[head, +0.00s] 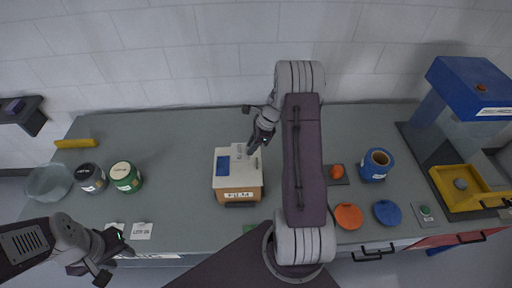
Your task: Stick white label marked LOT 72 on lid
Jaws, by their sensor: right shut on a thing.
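A box marked FILM (238,196) stands on the table, with a cream lid (228,179) on top that bears a blue rectangle. A white label (240,149) with small print, too small to read surely, is at the lid's back edge. My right gripper (252,150) is shut on this label, just above or at the back right of the lid; I cannot tell whether the label touches the lid. My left gripper (112,257) is open and empty at the front left table edge.
Two white labels (141,230) lie at the front left. A green jar (125,177), a dark jar (91,177), a glass bowl (49,182) and a yellow bar (76,143) are left. A blue can (376,165), round lids (348,215) and a blue press (470,88) are right.

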